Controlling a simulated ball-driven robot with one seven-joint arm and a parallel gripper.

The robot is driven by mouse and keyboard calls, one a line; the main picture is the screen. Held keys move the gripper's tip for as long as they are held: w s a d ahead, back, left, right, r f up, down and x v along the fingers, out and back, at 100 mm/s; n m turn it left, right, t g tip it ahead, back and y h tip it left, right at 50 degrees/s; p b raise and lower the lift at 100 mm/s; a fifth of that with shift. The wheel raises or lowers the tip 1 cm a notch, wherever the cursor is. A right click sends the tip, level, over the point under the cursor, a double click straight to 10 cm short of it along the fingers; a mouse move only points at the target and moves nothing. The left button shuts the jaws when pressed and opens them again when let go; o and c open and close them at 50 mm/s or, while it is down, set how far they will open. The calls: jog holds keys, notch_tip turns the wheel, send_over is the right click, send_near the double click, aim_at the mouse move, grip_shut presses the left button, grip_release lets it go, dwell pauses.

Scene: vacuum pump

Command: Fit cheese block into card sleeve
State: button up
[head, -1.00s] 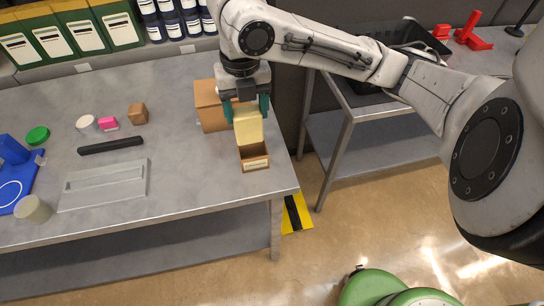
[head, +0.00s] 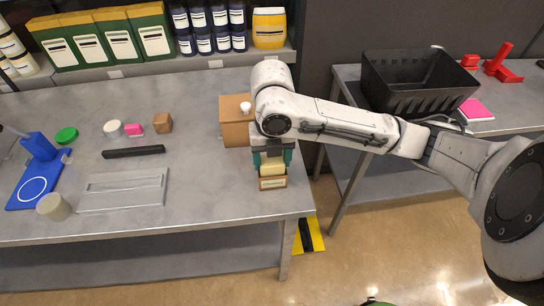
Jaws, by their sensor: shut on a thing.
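The pale yellow cheese block (head: 272,169) is between the fingers of my gripper (head: 272,158), at the right end of the grey table. My gripper is shut on it from above. The brown card sleeve (head: 272,184) stands open-topped on the table near the right front corner, with a pale label on its front. The block's lower part is hidden behind the sleeve's front wall, so it appears to be inside the sleeve's opening. I cannot see whether it touches the bottom.
A brown box with a white knob (head: 235,121) stands just behind my gripper. A grey tray (head: 123,190), a black bar (head: 133,152) and a wooden cube (head: 163,123) lie to the left. A black crate (head: 418,82) is on the right table.

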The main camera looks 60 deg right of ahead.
jog(key=shift+f, duration=0.1)
jog(key=o, duration=1.6)
jog(key=shift+o, duration=0.2)
notch_tip(320, 180, up, 12)
